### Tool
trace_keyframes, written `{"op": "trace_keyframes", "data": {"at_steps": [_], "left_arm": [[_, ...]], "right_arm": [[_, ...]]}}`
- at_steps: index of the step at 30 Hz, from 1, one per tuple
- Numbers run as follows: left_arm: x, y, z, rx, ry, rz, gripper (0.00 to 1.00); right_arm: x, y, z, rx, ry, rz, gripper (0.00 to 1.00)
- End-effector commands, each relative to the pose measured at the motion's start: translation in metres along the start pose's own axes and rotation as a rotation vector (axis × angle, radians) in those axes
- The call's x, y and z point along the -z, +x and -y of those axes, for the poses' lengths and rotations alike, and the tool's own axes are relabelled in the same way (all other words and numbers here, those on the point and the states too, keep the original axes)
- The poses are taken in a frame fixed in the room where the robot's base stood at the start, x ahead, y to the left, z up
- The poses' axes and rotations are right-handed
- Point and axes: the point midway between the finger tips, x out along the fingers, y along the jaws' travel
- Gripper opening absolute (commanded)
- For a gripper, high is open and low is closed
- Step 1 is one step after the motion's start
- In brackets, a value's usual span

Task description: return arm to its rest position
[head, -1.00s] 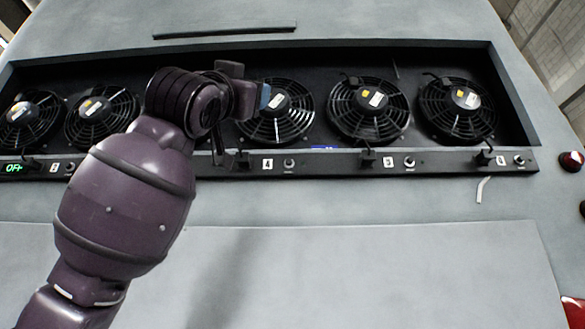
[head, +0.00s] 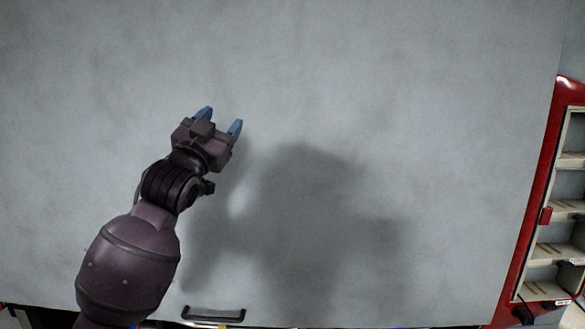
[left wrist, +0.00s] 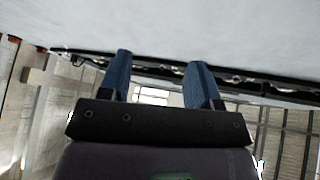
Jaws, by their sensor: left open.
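My left arm comes in from the lower left of the head view. My left gripper (head: 220,121) is open, with its two blue fingertips apart and nothing between them. It is in front of a plain grey panel (head: 400,60). In the left wrist view the same gripper (left wrist: 160,80) shows its blue fingers spread and empty. Beyond them a dark edge (left wrist: 258,86) runs across under a pale surface. My right gripper is not in view.
A black handle (head: 213,315) is at the bottom of the panel. A red-framed rack (head: 540,190) with pale shelves stands at the right edge. The panel's middle and upper right are clear, with a broad shadow on it.

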Motion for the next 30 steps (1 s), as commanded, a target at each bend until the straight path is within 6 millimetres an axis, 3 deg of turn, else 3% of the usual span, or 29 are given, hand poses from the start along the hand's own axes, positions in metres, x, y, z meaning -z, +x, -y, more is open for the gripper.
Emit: {"op": "trace_keyframes", "data": {"at_steps": [1,6,15,24,30], "left_arm": [[-0.025,-0.016,-0.005,0.000,-0.011,0.031,0.57],[-0.092,-0.068,-0.020,0.003,-0.042,0.121,0.57],[-0.195,-0.180,-0.048,0.019,-0.108,0.318,0.57],[-0.273,-0.315,-0.077,0.044,-0.179,0.566,0.57],[-0.307,-0.416,-0.098,0.066,-0.228,0.746,0.57]], "right_arm": [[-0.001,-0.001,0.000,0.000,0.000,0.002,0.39],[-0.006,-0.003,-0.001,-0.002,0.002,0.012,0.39],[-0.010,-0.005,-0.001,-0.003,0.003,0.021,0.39],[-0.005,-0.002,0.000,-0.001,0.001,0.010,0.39],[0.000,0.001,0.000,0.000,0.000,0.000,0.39]]}}
